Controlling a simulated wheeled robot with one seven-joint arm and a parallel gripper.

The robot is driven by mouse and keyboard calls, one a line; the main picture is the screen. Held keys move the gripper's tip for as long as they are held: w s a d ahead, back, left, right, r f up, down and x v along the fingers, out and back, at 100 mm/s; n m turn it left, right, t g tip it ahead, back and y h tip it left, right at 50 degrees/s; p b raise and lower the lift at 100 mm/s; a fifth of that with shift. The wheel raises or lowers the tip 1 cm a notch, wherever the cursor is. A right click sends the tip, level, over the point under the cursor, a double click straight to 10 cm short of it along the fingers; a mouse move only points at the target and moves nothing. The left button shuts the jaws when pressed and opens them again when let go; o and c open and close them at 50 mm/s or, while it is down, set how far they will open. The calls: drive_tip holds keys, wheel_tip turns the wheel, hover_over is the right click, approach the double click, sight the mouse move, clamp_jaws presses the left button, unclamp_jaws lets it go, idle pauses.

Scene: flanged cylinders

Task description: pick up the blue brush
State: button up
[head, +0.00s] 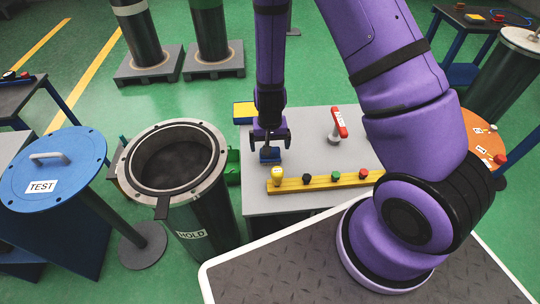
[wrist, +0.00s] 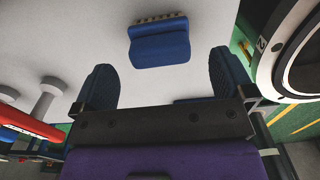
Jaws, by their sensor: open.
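The blue brush (head: 270,156) is on the grey table (head: 310,205), directly below my gripper (head: 271,143) in the head view. In the wrist view the brush (wrist: 159,46) shows as a blue block with a pale bristle edge, lying beyond the space between the two fingertips. My gripper (wrist: 163,78) is open, its dark padded fingers apart with nothing between them. The exact gap in height between fingers and brush is hard to tell.
A yellow rail (head: 320,182) with several coloured knobs lies close in front of the brush. A red-handled valve (head: 339,122) stands to the right. A yellow-and-blue box (head: 243,112) is behind left. The open flanged HOLD cylinder (head: 205,205) stands left of the table.

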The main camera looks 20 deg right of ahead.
drive_tip(key=shift+f, duration=2.7)
drive_tip(key=c, duration=1)
drive_tip(key=shift+r, duration=0.1)
drive_tip(key=shift+r, duration=4.95)
